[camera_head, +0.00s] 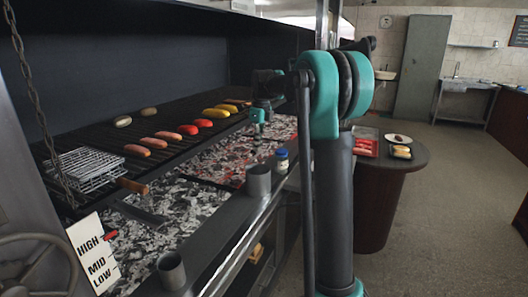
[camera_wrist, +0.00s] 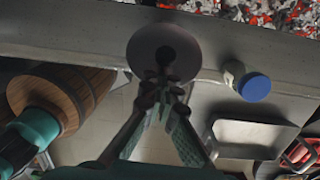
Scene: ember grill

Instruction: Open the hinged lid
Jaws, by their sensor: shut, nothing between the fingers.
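My gripper (camera_head: 257,120) is shut and empty, high over the front edge of the grill. In the wrist view its fingertips (camera_wrist: 164,86) meet in front of a round grey disc-like top (camera_wrist: 150,48) with a dark centre; I cannot tell whether they touch it. A wire grill basket (camera_head: 84,168) with stacked wire layers lies at the left of the grate, far from my gripper. Its wooden handle (camera_head: 133,186) points right. No part can be made out for certain as the hinged lid, and no hinge shows clearly.
Sausages, red and yellow peppers (camera_head: 215,113) lie on the grate over glowing coals (camera_head: 240,150). Metal cylinders (camera_head: 258,182) and a blue-capped jar (camera_head: 281,160) stand along the front ledge. A round table (camera_head: 420,157) with a red tray (camera_head: 366,143) stands at right. Floor beyond is clear.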

